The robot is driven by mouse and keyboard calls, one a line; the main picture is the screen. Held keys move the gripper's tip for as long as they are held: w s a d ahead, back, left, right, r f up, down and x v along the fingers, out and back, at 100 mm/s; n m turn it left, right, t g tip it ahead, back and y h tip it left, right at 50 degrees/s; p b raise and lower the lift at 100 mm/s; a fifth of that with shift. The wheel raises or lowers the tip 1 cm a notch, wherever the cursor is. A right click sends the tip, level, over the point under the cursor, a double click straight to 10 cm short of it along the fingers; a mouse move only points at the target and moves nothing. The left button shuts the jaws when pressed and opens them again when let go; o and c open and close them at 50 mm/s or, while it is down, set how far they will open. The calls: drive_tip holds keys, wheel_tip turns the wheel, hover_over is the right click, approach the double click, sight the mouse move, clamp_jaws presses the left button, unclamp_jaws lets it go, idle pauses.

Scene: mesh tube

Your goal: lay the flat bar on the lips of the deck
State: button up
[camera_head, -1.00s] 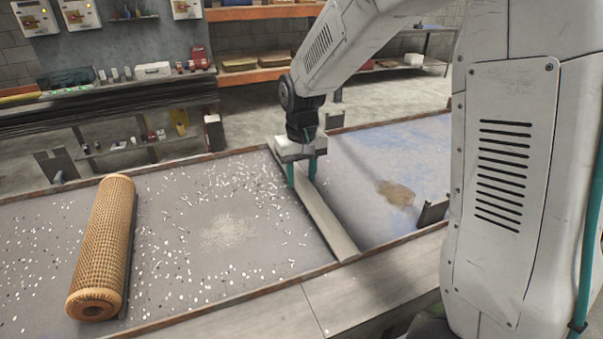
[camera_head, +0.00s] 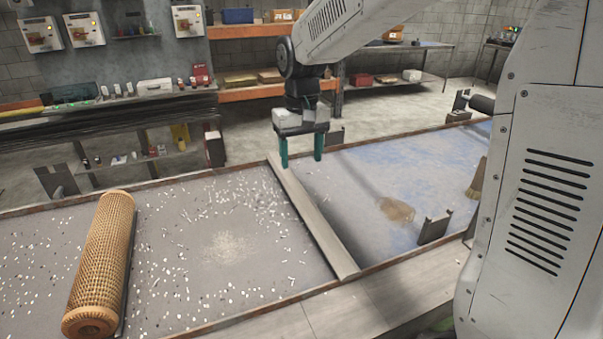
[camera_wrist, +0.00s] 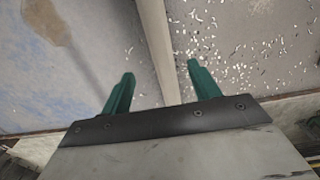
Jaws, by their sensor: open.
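The flat bar (camera_head: 314,222) is a long, pale grey strip lying across the deck (camera_head: 180,230) from its far edge to its near edge. Its near end meets the near lip (camera_head: 250,318) and its far end reaches the far lip (camera_head: 200,174). My gripper (camera_head: 301,163) is open and empty, with two green fingers pointing down near the bar's far end. In the wrist view the bar (camera_wrist: 157,40) runs between the spread fingers (camera_wrist: 161,68), with a gap on both sides. The fingers look clear above it.
A tan mesh tube (camera_head: 100,265) lies on the left part of the deck, among scattered white chips. Right of the bar the deck is bluish, with a brown stain (camera_head: 396,210) and an upright dark bracket (camera_head: 435,228). A shelf bench (camera_head: 110,125) stands behind.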

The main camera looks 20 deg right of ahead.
drive_tip(key=s+d+r, duration=0.1)
drive_tip(key=s+r, duration=0.2)
drive_tip(key=s, duration=0.4)
drive_tip(key=s+d+r, duration=0.1)
drive_tip(key=s+r, duration=0.2)
drive_tip(key=s, duration=0.5)
drive_tip(key=s+d+f+t, duration=0.1)
drive_tip(key=s+f, duration=0.2)
drive_tip(key=s, duration=1.1)
drive_tip(key=shift+f, duration=0.35)
